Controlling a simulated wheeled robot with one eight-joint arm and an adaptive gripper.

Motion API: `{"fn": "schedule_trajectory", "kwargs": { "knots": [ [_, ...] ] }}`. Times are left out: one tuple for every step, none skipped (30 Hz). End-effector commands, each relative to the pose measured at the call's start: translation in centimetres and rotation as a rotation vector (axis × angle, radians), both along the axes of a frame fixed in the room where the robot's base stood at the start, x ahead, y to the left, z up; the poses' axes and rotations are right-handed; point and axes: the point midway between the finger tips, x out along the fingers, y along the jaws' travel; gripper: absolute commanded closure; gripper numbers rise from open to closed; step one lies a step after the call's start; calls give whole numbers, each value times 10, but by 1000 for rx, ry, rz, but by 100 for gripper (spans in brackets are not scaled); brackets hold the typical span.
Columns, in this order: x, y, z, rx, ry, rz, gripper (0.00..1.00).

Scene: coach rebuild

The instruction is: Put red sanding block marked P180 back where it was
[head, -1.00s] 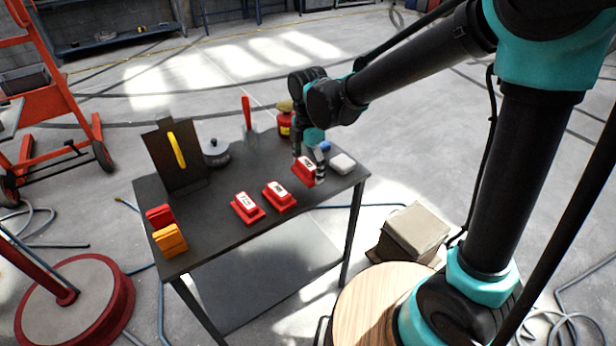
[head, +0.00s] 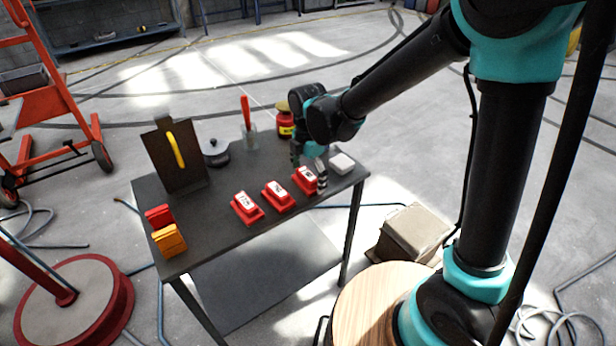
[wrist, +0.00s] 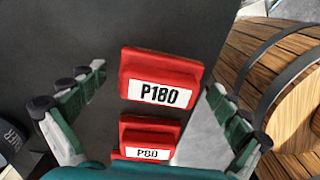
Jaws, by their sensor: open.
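The red sanding block marked P180 (wrist: 160,75) fills the middle of the wrist view, its label facing me. In the head view it appears to be the rightmost red block (head: 305,181) of a row, resting on the dark table (head: 230,235). My gripper (head: 309,166) is right above it. The fingers, also in the wrist view (wrist: 156,82), are spread with a gap on each side of the block. A second red block (wrist: 149,133), its label seeming to read P80 or P60, is close by; it appears to be the middle block (head: 278,196).
A third red block (head: 246,207) is at the left of the row. A whitish block (head: 342,163) lies just right of my gripper. Orange (head: 169,240) and red pieces (head: 158,215) sit at the left edge. The table's front middle is clear.

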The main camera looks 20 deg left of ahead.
Motion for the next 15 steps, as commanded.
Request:
{"fn": "schedule_trajectory", "kwargs": {
  "knots": [
    [0,0,0,0,0,0,0],
    [0,0,0,0,0,0,0],
    [0,0,0,0,0,0,0],
    [0,0,0,0,0,0,0],
    [0,0,0,0,0,0,0],
    [0,0,1,0,0,0,0],
    [0,0,3,0,0,0,0],
    [0,0,5,0,0,0,0],
    [0,0,8,0,0,0,0],
    [0,0,11,0,0,0,0],
    [0,0,15,0,0,0,0],
    [0,0,21,0,0,0,0],
    [0,0,27,0,0,0,0],
    [0,0,32,0,0,0,0],
    [0,0,40,0,0,0,0]
  ]
}}
